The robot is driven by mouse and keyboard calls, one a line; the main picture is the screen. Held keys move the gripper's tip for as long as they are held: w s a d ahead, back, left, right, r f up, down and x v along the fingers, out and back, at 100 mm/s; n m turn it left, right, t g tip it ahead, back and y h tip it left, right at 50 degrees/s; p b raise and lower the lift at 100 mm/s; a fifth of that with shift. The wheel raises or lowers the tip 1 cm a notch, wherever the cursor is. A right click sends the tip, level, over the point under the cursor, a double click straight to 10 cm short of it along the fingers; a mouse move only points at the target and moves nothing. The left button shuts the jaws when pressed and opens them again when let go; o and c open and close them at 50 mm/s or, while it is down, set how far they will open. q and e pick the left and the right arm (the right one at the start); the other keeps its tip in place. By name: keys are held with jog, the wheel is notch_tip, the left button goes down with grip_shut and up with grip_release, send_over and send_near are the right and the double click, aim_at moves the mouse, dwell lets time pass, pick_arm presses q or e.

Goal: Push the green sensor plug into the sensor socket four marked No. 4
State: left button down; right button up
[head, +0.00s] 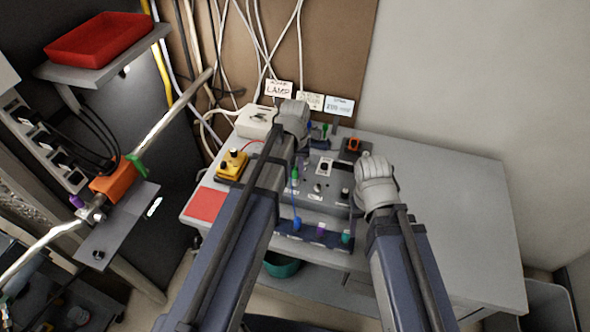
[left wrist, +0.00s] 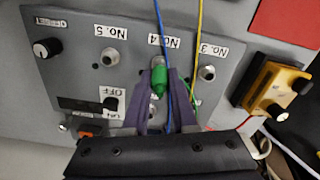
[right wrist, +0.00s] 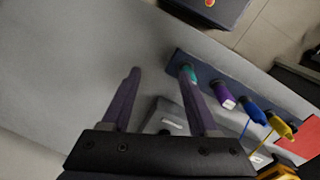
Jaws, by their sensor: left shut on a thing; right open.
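The green sensor plug (left wrist: 158,74) is held between the purple fingers of my left gripper (left wrist: 160,86), which is shut on it. In the left wrist view it stands at the No. 4 label (left wrist: 163,41) on the grey panel (left wrist: 70,75). The plug and fingers hide socket No. 4, so I cannot tell how deep the plug sits. The head view also shows the green plug (head: 295,173). Sockets No. 5 (left wrist: 110,57) and No. 3 (left wrist: 207,72) look empty. My right gripper (right wrist: 160,85) is open and empty, above the bench right of the panel.
A plug rack (head: 333,237) along the front holds blue (head: 297,223), purple (head: 320,229) and teal plugs (head: 345,238). Blue and yellow cables cross near my left fingers. A yellow box (head: 233,165) and red mat (head: 205,203) lie left. The bench's right side is clear.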

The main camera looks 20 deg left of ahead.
pick_arm(q)
jog(key=shift+s+f+b, duration=0.1)
jog(key=shift+f+b, duration=0.3)
jog(key=shift+f, duration=0.05)
jog(key=shift+f, duration=0.15)
jog(key=c, duration=0.6)
grip_release()
jog(key=shift+c, duration=0.2)
